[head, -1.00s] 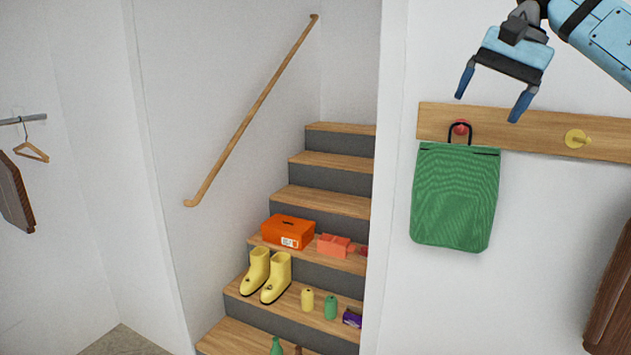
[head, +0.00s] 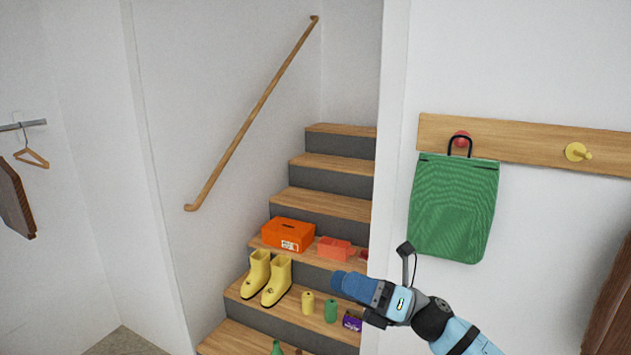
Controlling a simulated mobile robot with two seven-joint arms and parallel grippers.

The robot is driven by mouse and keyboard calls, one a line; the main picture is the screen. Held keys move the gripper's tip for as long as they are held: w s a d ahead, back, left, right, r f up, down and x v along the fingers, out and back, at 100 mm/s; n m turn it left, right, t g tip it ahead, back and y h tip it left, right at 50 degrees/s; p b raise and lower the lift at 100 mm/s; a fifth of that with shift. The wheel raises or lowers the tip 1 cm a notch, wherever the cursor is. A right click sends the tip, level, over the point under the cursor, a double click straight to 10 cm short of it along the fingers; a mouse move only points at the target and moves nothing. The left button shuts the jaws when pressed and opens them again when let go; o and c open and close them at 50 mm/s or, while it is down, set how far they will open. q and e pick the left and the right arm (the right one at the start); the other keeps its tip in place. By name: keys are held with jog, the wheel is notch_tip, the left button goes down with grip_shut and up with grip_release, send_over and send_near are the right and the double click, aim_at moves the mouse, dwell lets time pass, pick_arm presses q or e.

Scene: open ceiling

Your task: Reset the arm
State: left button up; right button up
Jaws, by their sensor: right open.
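My right gripper (head: 345,283) is in the lower middle of the head view, with its arm coming in from the bottom right. Its blue fingertips point left, in front of the lower stairs, and it holds nothing that I can see. The fingers are seen side-on, so one largely covers the other. A green bag (head: 454,208) hangs by its black loop from the red peg (head: 462,137) on the wooden rail, up and to the right of the gripper and apart from it. My left gripper is not in view.
The stairs (head: 338,206) bear an orange box (head: 289,235), a coral block (head: 335,248), yellow boots (head: 276,280), a yellow bottle (head: 307,302), a green bottle (head: 330,311) and a purple box (head: 352,321). A handrail (head: 252,115) runs up the left wall. A yellow peg (head: 577,152) is bare.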

jog(key=s+d+f+m+t+h+p, duration=0.1)
jog(key=s+d+f+m+t+h, duration=0.2)
jog(key=f+m+t+h, duration=0.5)
jog(key=s+d+f+m+t+h, duration=0.15)
jog(key=f+m, duration=0.45)
jog(key=m, duration=0.7)
jog(key=s+d+f+m+t+h+p, duration=0.1)
jog(key=s+d+f+m+t+h, duration=0.3)
jog(key=f+m, duration=0.45)
jog(key=s+d+f+m+g+h, duration=0.2)
jog(key=s+f+m+h, duration=0.1)
jog(key=s+f+m, duration=0.3)
jog(key=s+d+f+m+g+h, duration=0.3)
jog(key=s+f+m, duration=0.3)
jog(key=s, duration=0.5)
notch_tip(320, 180, down, 2)
jog(key=shift+d+p, duration=0.3)
jog(key=shift+p, duration=0.05)
jog(key=shift+m, duration=0.25)
